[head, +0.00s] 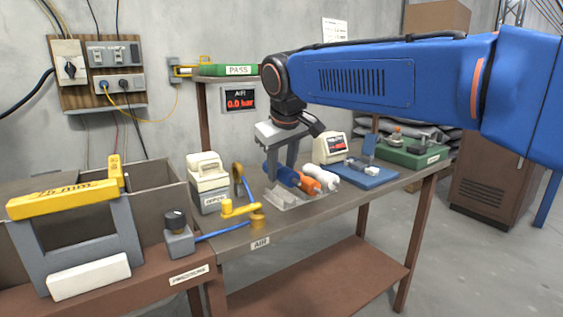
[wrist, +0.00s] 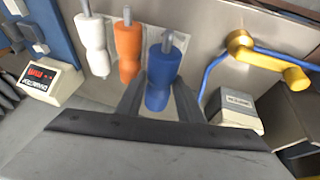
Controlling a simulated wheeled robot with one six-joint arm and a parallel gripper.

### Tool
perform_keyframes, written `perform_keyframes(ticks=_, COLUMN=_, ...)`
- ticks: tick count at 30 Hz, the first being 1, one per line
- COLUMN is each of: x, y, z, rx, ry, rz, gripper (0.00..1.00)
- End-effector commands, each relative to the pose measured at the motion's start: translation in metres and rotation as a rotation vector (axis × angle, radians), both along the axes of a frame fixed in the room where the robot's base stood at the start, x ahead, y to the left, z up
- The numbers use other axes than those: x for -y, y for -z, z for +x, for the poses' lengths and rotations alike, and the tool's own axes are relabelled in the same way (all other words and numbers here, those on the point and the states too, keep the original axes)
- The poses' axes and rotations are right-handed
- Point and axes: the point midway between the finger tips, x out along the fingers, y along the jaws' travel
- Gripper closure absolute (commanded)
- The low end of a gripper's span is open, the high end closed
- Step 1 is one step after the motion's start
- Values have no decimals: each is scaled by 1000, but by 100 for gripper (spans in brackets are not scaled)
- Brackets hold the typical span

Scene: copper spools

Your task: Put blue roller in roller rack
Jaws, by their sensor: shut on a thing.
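The blue roller (head: 287,175) is between the fingers of my gripper (head: 281,160), which is shut on it. In the wrist view the blue roller (wrist: 163,72) lies lengthwise between the two dark fingers, its grey shaft end pointing up the picture. The pale grey roller rack (head: 285,199) is on the bench just below and in front of it. An orange roller (head: 309,184) and a white roller (head: 327,178) lie beside it to the right, at the rack. I cannot tell whether the blue roller touches the rack. The fingers hide part of it.
A blue tray (head: 372,179) with small parts and a white display box (head: 331,147) stand right of the rollers. A pale lidded box (head: 207,181) and a yellow crank (head: 238,209) stand left. A green case (head: 412,154) is farther right.

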Motion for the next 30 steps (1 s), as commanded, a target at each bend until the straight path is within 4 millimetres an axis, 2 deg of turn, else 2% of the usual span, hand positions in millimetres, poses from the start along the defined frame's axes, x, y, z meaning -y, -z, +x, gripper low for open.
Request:
perform_keyframes(ticks=18, x=0, y=33, z=0, rx=1, ry=0, rz=1, gripper=96)
perform_keyframes(ticks=30, x=0, y=40, z=0, rx=0, ry=0, rz=0, gripper=96)
